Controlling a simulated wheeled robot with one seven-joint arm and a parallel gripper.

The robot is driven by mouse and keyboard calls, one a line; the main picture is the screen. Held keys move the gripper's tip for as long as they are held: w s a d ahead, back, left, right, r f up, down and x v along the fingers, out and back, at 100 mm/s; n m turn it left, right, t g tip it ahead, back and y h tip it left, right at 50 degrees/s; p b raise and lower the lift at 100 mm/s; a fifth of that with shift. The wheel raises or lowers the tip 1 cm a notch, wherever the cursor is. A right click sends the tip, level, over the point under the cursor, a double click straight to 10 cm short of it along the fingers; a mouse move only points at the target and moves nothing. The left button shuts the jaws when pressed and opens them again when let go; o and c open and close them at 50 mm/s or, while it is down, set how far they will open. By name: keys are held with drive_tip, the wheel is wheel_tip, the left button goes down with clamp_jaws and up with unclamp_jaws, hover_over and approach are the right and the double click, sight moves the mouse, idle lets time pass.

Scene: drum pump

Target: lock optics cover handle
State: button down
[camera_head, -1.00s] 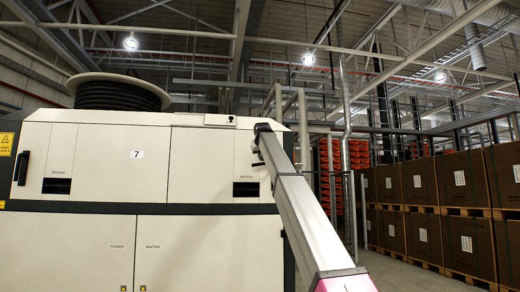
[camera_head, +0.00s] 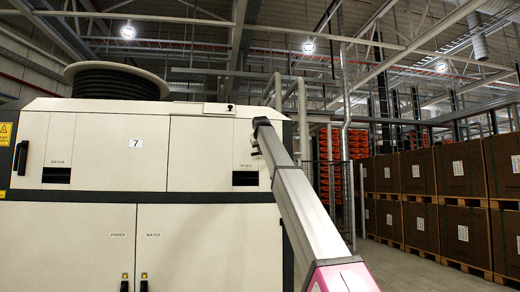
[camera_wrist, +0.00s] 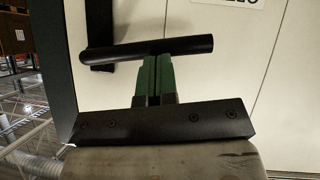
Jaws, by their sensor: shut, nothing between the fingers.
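In the wrist view, a black bar handle (camera_wrist: 115,51) lies across the picture in front of a pale machine panel (camera_wrist: 235,65). A black upright base piece (camera_wrist: 100,66) shows behind the bar's left part. My gripper (camera_wrist: 155,60) has green fingers that are closed together and hold nothing. Their tips reach the bar's near side from below in the picture; whether they touch it I cannot tell. In the head view, my arm reaches to the upper right of the white machine (camera_head: 205,165). The end of the arm hides the handle and gripper there.
Another black handle (camera_head: 22,157) is at the machine's left side. A cable reel (camera_head: 115,82) sits on top of the machine. Stacked brown crates (camera_head: 455,175) on pallets stand at the right, with open floor (camera_head: 400,265) before them.

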drive_tip(key=shift+f, duration=0.15)
drive_tip(key=w+d+f+n+t+h, duration=0.1)
drive_tip(key=d+f+n+t+h, duration=0.4)
drive_tip(key=f+n, duration=0.4)
drive_tip(key=shift+w+d+h, duration=0.25)
drive_tip(key=shift+d+h, duration=0.2)
drive_tip(key=shift+h, duration=0.45)
drive_tip(key=shift+d+f, duration=0.1)
drive_tip(key=shift+f, duration=0.05)
idle(0.5)
